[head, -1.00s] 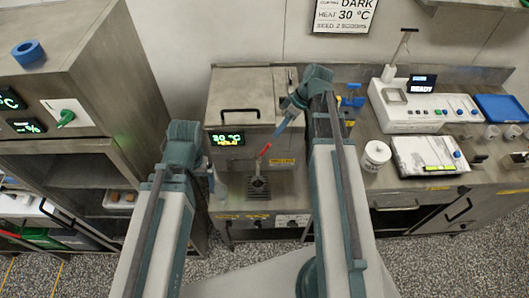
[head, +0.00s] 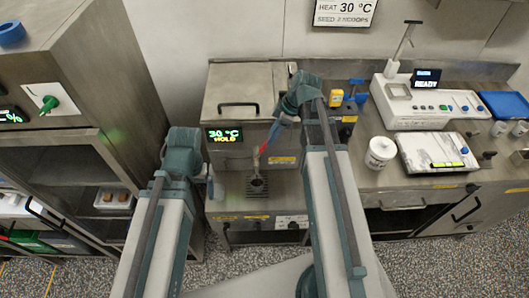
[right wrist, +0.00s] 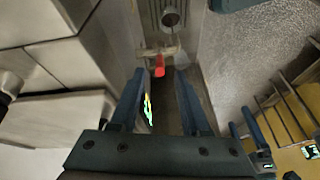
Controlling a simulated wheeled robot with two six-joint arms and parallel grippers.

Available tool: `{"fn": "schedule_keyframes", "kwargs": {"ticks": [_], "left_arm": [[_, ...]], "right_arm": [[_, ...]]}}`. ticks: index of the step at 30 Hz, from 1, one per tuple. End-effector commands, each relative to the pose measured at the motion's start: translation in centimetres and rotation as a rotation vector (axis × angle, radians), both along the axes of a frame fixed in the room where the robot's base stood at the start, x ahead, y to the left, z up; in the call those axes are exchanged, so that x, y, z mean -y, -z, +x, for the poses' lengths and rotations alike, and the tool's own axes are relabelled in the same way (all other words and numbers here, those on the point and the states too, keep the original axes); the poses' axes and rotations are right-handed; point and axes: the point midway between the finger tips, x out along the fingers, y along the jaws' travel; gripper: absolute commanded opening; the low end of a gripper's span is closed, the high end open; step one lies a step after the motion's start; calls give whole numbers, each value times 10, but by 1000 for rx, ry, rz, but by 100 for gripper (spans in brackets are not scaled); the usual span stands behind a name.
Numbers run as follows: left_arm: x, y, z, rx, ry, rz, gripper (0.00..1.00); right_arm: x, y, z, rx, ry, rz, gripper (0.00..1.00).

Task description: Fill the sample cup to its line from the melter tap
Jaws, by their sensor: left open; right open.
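The melter (head: 228,88) is a steel box with a display reading 30 °C HOLD. Its tap has a red lever (head: 263,149), also visible in the right wrist view (right wrist: 159,66). Below the tap is a slotted drip grate (head: 257,195). A small round cup-like thing (right wrist: 171,17) stands on the grate; its fill level cannot be seen. My right gripper (head: 270,138) is open beside the lever. In the right wrist view its fingers (right wrist: 157,85) are apart, with the lever just beyond their tips. My left gripper (head: 210,188) is open left of the grate, mostly hidden by its arm.
A yellow item (head: 336,97) stands behind my right arm. A steel cabinet (head: 85,70) stands left.

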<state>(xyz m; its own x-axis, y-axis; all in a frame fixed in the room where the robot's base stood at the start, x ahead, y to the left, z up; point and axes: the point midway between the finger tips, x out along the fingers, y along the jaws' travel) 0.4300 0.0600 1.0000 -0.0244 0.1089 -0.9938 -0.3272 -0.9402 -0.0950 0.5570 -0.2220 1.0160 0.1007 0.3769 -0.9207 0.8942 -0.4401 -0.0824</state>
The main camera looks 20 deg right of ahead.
Motion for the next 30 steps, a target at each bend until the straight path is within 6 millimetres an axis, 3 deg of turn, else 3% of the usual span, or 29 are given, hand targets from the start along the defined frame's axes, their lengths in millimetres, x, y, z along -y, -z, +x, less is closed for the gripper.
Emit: {"fn": "schedule_keyframes", "kwargs": {"ticks": [1,3,12,29,30], "left_arm": [[0,15,0,0,0,0,100],[0,25,0,0,-1,0,100],[0,57,0,0,-1,0,100],[0,66,0,0,-1,0,100],[0,66,0,0,-1,0,100]], "right_arm": [[-3,15,1,1,-2,0,47],[-7,25,2,0,-1,0,47],[-21,57,6,1,0,0,47],[-27,66,8,0,1,0,47],[-27,66,8,0,1,0,43]]}}
